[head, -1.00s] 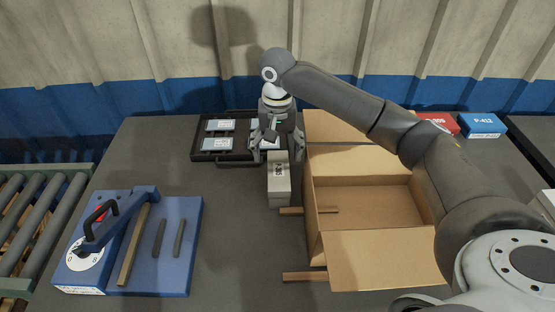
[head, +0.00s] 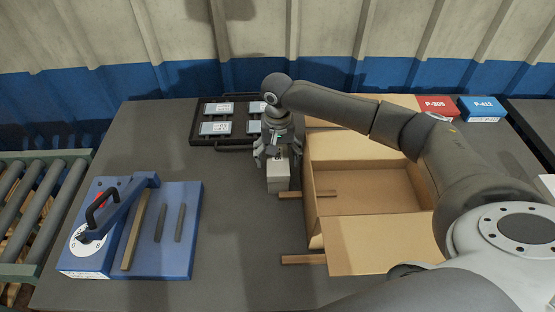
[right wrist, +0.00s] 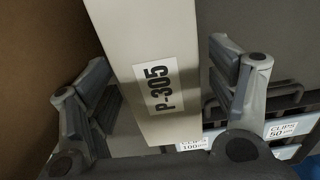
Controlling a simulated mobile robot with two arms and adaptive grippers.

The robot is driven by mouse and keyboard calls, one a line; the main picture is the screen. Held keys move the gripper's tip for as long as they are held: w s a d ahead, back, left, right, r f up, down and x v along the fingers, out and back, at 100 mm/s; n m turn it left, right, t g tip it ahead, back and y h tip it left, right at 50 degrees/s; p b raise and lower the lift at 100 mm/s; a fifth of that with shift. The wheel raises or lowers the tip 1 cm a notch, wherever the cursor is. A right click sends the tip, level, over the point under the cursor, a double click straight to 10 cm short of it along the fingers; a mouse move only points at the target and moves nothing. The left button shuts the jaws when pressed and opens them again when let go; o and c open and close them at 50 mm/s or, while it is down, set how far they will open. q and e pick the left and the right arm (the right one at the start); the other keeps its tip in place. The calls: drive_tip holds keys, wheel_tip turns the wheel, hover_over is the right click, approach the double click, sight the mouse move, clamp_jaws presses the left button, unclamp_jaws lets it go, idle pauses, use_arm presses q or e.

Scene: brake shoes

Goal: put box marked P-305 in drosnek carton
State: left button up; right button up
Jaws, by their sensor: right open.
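The pale grey box marked P-305 (head: 278,178) stands on the table just left of the open cardboard carton (head: 372,240). Its P-305 label shows in the right wrist view (right wrist: 157,88). My right gripper (head: 277,158) is over the box's far end, pointing down. In the right wrist view my right gripper (right wrist: 165,95) is open, with one finger on each side of the box and gaps between fingers and box. The carton is empty where I see inside, its flaps folded out; my right arm hides part of it. My left gripper is out of view.
A black tray (head: 196,135) with labelled clip packs lies behind the box. Red P-305 (head: 438,106) and blue P-412 (head: 482,110) boxes stand at the back right. A blue lever fixture (head: 190,255) is at left, beside a roller conveyor (head: 40,210). Wooden strips (head: 302,260) lie by the carton.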

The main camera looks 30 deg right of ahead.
drive_tip(key=shift+f, duration=0.6)
drive_tip(key=c, duration=1.4)
drive_tip(key=shift+w+r, duration=0.1)
drive_tip(key=shift+c, duration=0.7)
drive_tip(key=shift+r, duration=0.1)
